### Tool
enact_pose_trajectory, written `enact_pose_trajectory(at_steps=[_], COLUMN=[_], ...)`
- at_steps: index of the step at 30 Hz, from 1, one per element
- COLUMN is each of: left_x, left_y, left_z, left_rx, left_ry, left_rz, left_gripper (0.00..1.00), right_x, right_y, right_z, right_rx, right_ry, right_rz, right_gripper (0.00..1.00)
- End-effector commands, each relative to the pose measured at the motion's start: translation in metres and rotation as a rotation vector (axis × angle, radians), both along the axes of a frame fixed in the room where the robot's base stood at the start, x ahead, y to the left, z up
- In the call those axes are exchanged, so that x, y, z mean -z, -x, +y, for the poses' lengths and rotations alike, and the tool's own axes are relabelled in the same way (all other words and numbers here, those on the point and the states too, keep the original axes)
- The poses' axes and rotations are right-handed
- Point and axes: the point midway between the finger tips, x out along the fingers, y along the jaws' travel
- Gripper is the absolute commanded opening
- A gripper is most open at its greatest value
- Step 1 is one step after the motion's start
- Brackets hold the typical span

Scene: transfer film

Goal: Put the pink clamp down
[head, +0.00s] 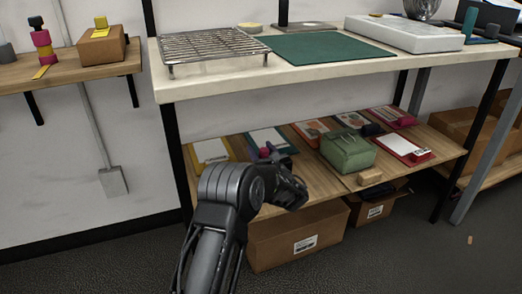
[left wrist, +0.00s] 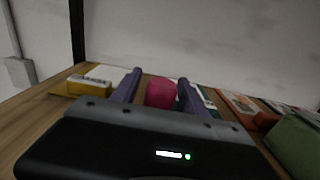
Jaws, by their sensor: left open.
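The pink clamp (left wrist: 161,93) shows in the left wrist view as a rounded pink shape between my left gripper's two purple fingers (left wrist: 155,88). In the head view the pink clamp (head: 264,153) is a small pink spot by the fingertips of my left gripper (head: 268,151), over the lower wooden shelf (head: 325,182). The fingers are apart, with the clamp between them. I cannot tell whether the clamp rests on the shelf or on the blue clipboard (head: 283,138) there; its lower part is hidden. My right gripper is not in view.
A green bag (head: 347,152) stands to the right on the lower shelf, with a yellow clipboard (head: 210,151) to the left and a red clipboard (head: 402,148) at the right. The upper tabletop (head: 205,82) overhangs the shelf. A cardboard box (head: 290,238) stands below.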

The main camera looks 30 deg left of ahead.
Motion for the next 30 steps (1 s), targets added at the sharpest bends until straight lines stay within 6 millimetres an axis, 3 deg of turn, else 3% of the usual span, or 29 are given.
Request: enact_pose_trajectory(at_steps=[11, 24, 30], left_x=[-0.002, -0.003, -0.001], left_y=[0.007, 0.055, 0.067], left_z=[-0.012, -0.082, -0.097], left_rx=[0.003, 0.004, 0.001], left_ry=[0.001, -0.001, -0.001], left_rz=[0.000, 0.002, -0.001], left_gripper=[0.51, 0.51, 0.51], right_x=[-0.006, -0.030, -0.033], right_y=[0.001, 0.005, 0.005], right_z=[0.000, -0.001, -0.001], right_rx=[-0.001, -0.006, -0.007], right_ry=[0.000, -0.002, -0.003], right_rz=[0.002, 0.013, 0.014], right_gripper=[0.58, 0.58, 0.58])
